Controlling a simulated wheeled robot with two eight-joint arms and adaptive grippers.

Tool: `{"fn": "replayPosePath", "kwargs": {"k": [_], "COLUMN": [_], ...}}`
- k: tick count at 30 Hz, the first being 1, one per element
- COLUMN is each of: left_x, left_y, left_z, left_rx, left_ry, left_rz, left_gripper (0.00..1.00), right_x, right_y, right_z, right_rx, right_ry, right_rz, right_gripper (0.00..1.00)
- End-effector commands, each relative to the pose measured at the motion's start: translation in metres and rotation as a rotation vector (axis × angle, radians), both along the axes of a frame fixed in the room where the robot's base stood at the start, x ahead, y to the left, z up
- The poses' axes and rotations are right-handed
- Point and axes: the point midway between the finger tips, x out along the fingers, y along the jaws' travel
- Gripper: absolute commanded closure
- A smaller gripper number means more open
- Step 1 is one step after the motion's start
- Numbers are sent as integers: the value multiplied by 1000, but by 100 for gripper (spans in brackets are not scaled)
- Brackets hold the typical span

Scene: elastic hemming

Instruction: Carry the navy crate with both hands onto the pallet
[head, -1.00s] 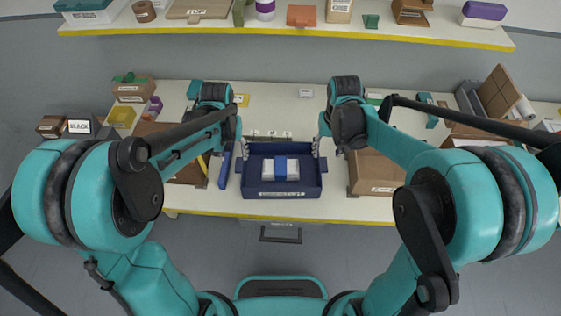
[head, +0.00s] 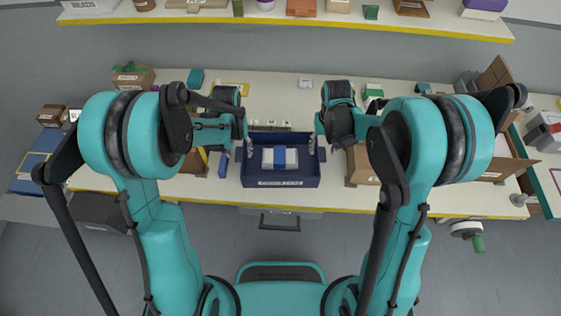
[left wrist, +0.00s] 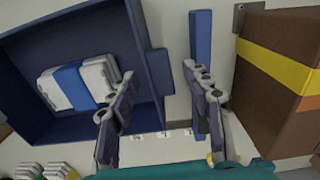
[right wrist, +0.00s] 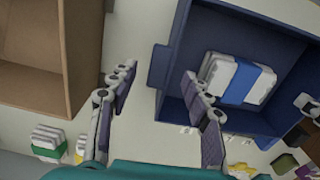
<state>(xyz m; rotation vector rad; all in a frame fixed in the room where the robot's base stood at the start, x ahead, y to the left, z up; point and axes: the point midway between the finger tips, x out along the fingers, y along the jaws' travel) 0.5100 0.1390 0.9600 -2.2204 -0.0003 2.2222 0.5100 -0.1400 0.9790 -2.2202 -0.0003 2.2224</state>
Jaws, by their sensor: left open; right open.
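The navy crate (head: 281,183) stands on the workbench near its front edge, holding white packs (head: 268,158) with a blue band. My left gripper (head: 247,147) is at its left side and my right gripper (head: 316,147) at its right side. In the left wrist view, the open left fingers (left wrist: 159,72) straddle the crate's side tab (left wrist: 160,88), one finger over the crate's inside. In the right wrist view, the open right fingers (right wrist: 158,71) straddle the other tab (right wrist: 158,66) likewise. Contact cannot be told. I cannot make out a pallet for certain.
An open brown carton (head: 361,165) stands close to the crate's right. A blue bar (head: 223,164) and another carton (left wrist: 280,90) are at its left. A shelf (head: 290,24) runs above the bench (head: 290,92). A blue yellow-edged surface (head: 30,170) is at far left.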

Motion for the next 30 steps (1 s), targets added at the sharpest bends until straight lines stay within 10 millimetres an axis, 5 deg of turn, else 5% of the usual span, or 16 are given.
{"fn": "replayPosePath", "kwargs": {"k": [6, 15, 17, 21, 30], "left_x": [0, 0, 0, 0, 0], "left_y": [0, 0, 0, 0, 0], "left_z": [-18, -21, -20, -20, -20], "left_rx": [0, 0, 0, 0, 1], "left_ry": [0, 0, 0, 0, 0], "left_rz": [0, 0, 0, 0, 0], "left_gripper": [51, 51, 61, 98, 100], "right_x": [0, 0, 0, 0, 0], "right_y": [0, 0, 0, 0, 0], "right_z": [-19, -21, -21, -20, -20], "right_rx": [0, 0, 0, 0, 0], "right_ry": [0, 0, 0, 0, 0], "right_rz": [0, 0, 0, 0, 0], "right_gripper": [51, 51, 61, 98, 100]}}
